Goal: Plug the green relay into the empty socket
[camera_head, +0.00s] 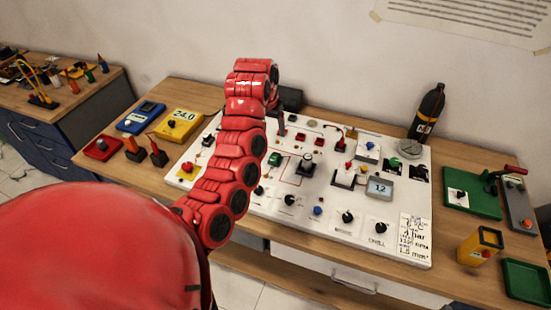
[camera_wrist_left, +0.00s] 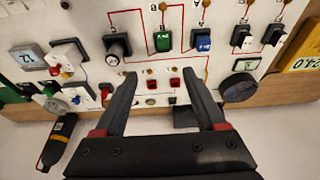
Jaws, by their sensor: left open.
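A small green block (camera_head: 275,158), which looks like the green relay, sits on the white panel (camera_head: 330,215) just right of my left arm. In the left wrist view the green block (camera_wrist_left: 163,42) is upright beside a blue block (camera_wrist_left: 202,40), with red lines drawn around them. My left gripper (camera_wrist_left: 160,78) is open and empty, its fingertips short of the green block and apart from it. In the head view only a dark part of the gripper (camera_head: 281,125) shows below the red arm. I cannot tell which spot is the empty socket. My right gripper is out of view.
The panel carries several knobs, two small red blocks (camera_wrist_left: 175,82), and a grey display (camera_head: 380,188). A dark bottle (camera_head: 430,110) stands behind its right end. My red arm hides part of the panel.

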